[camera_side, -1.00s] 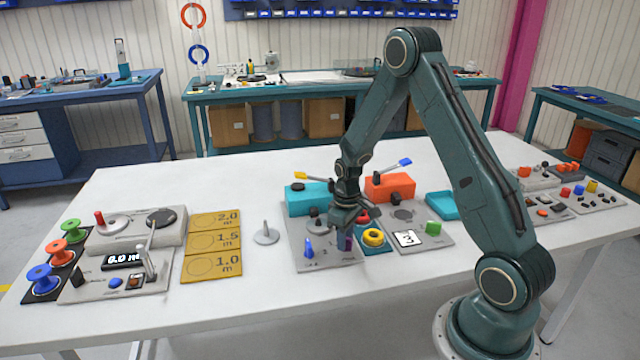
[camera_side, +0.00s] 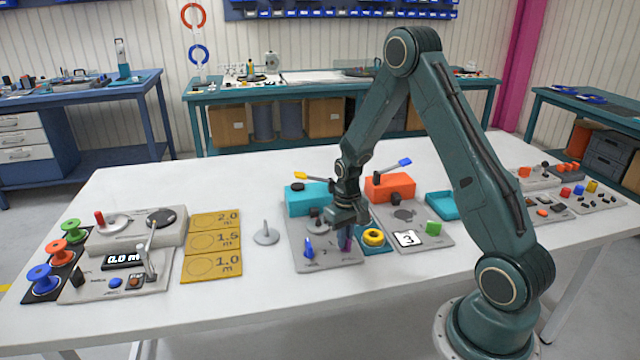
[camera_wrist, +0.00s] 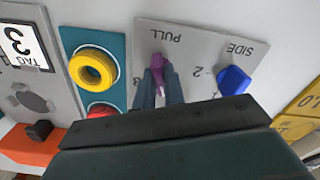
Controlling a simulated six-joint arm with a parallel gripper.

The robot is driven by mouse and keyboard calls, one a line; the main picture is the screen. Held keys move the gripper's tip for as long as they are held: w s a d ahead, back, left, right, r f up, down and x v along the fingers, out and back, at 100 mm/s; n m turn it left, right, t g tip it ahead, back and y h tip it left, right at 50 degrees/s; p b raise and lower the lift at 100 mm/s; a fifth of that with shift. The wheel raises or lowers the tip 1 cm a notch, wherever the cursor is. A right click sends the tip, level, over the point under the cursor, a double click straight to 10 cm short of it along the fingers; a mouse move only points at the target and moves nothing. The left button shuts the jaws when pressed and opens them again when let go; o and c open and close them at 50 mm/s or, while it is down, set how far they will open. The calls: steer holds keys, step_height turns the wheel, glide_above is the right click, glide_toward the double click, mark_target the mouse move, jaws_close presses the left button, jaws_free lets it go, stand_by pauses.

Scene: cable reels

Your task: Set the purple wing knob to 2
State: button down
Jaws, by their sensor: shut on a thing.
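In the side view the purple knob (camera_side: 346,238) shows just below my gripper (camera_side: 345,226), near the panel's right edge. A printed 2 is to the knob's right in the wrist view and part of a 3 shows at its lower left. The rest of the dial is hidden by my gripper.
A blue knob (camera_wrist: 234,80) stands close on the same panel. A yellow ring (camera_wrist: 92,68) and a red ring lie on a teal tray (camera_wrist: 120,52) on the other side. The white table front (camera_side: 330,300) is clear.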

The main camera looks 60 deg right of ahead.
steer(key=shift+m, duration=2.2)
steer(key=c, duration=1.5)
jaws_free()
steer(key=shift+r, duration=0.15)
steer(key=shift+r, duration=3.4)
